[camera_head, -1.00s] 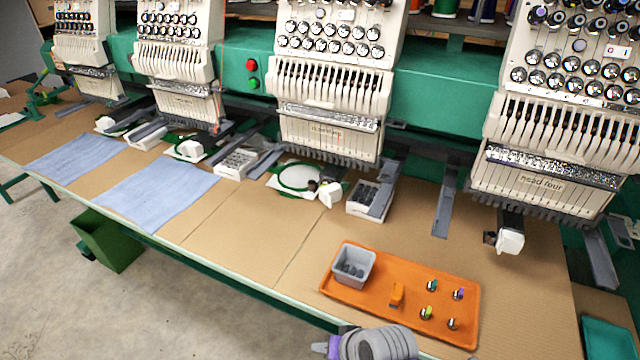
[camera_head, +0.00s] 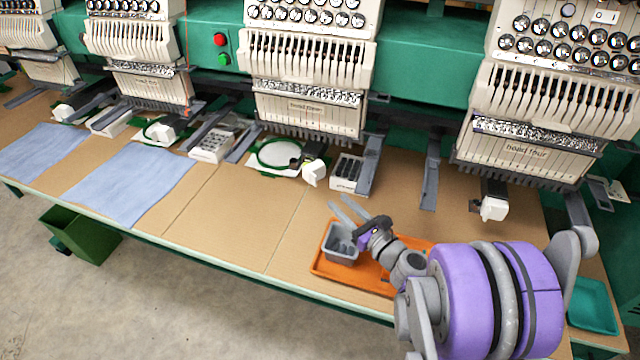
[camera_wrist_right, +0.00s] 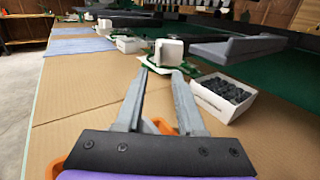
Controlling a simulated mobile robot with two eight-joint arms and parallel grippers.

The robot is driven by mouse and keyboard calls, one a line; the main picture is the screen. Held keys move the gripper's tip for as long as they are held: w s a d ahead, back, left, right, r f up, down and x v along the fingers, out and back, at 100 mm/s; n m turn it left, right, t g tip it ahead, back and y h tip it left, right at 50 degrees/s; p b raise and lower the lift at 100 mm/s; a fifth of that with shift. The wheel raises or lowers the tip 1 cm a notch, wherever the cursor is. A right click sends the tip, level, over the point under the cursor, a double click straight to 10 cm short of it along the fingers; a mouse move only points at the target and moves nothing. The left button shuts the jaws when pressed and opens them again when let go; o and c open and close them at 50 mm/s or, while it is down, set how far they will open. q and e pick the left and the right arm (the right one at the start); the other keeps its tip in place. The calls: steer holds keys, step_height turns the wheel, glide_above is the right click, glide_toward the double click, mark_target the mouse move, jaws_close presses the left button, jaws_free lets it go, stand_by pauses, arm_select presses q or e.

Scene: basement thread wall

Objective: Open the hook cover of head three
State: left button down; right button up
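Head three (camera_head: 308,113) is the cream sewing head in the middle of the head view; its label is small and blurred. Its hook cover (camera_head: 314,172) is the small white block below it, at the right of a green hoop (camera_head: 279,154). The cover looks closed, though its hinge is too small to see. In the right wrist view a white cover (camera_wrist_right: 169,52) stands ahead, beyond my fingertips. My right gripper (camera_head: 346,206) is open and empty, above the grey cup and in front of the cover, apart from it. My left gripper is not in view.
An orange tray (camera_head: 345,277) with a grey cup (camera_head: 341,244) lies below my right gripper. A white box of dark pieces (camera_head: 346,172) stands right of the cover; it also shows in the right wrist view (camera_wrist_right: 224,96). Grey arms flank the hook area. Bare table (camera_head: 235,222) lies left.

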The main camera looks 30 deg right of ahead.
mark_target(316, 173)
steer(key=w+a+p, duration=0.1)
steer(key=w, duration=0.8)
steer(key=shift+w, duration=0.1)
jaws_close()
stand_by(1.1)
